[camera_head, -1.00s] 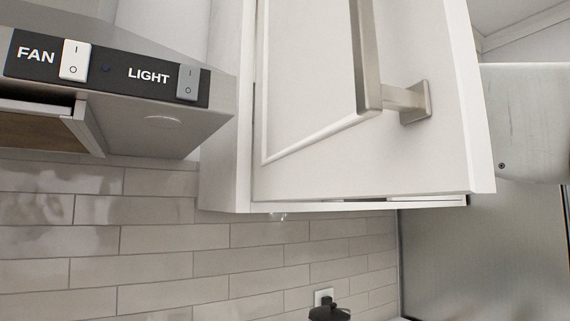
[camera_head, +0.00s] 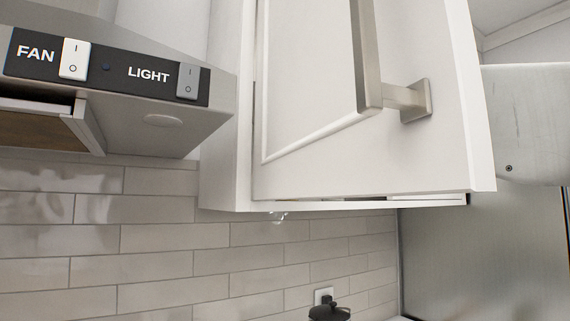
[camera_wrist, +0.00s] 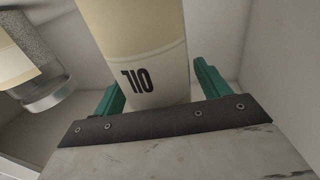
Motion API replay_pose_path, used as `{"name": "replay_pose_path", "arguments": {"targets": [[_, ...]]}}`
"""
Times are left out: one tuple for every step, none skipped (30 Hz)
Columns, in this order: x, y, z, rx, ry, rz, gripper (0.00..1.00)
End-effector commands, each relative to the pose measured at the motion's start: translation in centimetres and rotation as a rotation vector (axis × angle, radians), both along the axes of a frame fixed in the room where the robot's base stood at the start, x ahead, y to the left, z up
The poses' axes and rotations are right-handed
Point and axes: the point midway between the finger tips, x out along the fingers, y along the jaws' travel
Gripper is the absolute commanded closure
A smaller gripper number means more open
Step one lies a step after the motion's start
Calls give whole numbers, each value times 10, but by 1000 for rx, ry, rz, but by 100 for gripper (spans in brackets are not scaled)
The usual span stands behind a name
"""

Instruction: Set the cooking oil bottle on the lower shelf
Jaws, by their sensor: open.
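The cooking oil bottle (camera_wrist: 135,35), cream with a paler lower band marked "OIL", fills the middle of the wrist view. My gripper (camera_wrist: 160,85) is open, with one teal finger on each side of the bottle. A gap shows beside the right finger; contact at the left finger cannot be told. The bottle's top is out of frame, and what it rests on is hidden. Neither bottle nor gripper shows in the head view. No lower shelf can be made out for certain.
A second container (camera_wrist: 30,65) with a speckled part and clear end is left of the bottle, between pale walls. In the head view, a white cabinet door (camera_head: 300,90) with a metal handle (camera_head: 370,60) stands beside a range hood (camera_head: 150,110). Tiled wall lies below.

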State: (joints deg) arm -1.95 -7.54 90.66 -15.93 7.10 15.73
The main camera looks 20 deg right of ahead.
Motion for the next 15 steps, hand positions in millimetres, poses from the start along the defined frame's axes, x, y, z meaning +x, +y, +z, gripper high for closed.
{"name": "replay_pose_path", "arguments": {"targets": [[-8,0,1,0,-1,0,25],[-12,0,1,0,-2,0,25],[-19,0,1,0,-2,0,25],[-25,0,1,1,-2,0,25],[-32,0,1,1,-2,0,25],[-41,0,1,1,-2,0,25],[-48,0,1,1,-2,0,25],[-55,0,1,1,-2,1,25],[-64,0,1,1,-2,1,25],[-70,0,1,1,-2,1,25],[-76,0,1,1,-2,1,25],[-84,0,1,1,-2,1,25],[-89,0,0,1,-2,1,25],[-95,0,0,1,-2,1,25],[-100,0,0,1,-1,1,25]]}}
